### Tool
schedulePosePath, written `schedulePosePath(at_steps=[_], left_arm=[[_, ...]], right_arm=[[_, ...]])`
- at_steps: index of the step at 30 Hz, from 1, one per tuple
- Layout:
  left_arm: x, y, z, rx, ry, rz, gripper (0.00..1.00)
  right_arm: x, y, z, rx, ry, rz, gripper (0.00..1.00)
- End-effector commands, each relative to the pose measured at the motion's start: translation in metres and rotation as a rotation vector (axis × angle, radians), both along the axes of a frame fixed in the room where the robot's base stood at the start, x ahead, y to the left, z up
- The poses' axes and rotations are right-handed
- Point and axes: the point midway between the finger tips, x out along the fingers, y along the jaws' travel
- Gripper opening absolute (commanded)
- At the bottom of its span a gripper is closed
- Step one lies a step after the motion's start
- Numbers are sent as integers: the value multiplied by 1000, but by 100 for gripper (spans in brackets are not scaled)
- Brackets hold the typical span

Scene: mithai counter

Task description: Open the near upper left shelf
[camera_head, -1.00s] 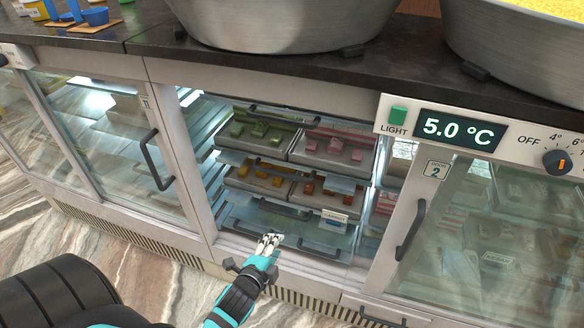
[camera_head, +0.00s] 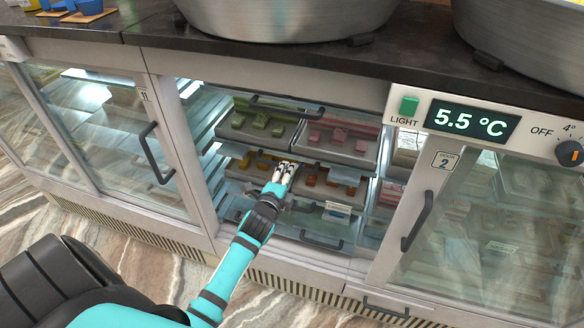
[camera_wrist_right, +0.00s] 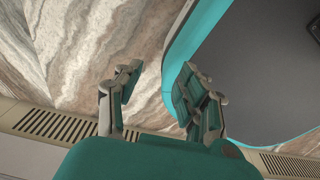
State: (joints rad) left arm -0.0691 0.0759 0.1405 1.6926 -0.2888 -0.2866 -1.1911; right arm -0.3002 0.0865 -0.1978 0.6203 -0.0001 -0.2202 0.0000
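The near upper shelf (camera_head: 283,142) is in the open cabinet in the middle of the head view, with trays of green sweets (camera_head: 258,122) and pink sweets (camera_head: 338,139). Its dark handle (camera_head: 286,106) runs along the top of the opening. My left gripper (camera_head: 285,166) is below that handle, in front of the lower shelf of yellow and orange sweets. Its fingers look close together, but I cannot tell whether they are shut; it partly hides the lower shelf. My right gripper (camera_wrist_right: 158,88) is open and empty in the wrist view, above the floor.
Glass doors with dark handles flank the opening, on the left (camera_head: 155,153) and the right (camera_head: 418,220). A bottom handle (camera_head: 321,243) is below the shelves. A control panel reading 5.5 °C (camera_head: 471,122) juts out at upper right. Large metal pans (camera_head: 285,22) stand on the counter.

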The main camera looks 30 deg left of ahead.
Motion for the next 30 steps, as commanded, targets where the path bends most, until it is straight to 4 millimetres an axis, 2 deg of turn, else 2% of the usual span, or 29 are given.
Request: schedulePosePath(at_steps=[3,7,12,19,20,28,30], left_arm=[[21,5,-4,0,-1,1,38],[35,9,-7,-1,0,0,38],[42,11,-9,0,0,0,38],[43,11,-9,1,0,0,38],[43,11,-9,1,0,0,37],[42,10,-9,0,0,0,2],[42,10,-9,0,1,0,0]], right_arm=[[0,4,-1,4,0,0,40],[0,9,-2,11,0,0,40],[0,13,-2,16,0,0,40],[0,11,-2,13,0,1,40],[0,10,-2,12,0,1,40],[0,5,-2,5,0,0,40],[0,4,-2,4,0,0,40]])
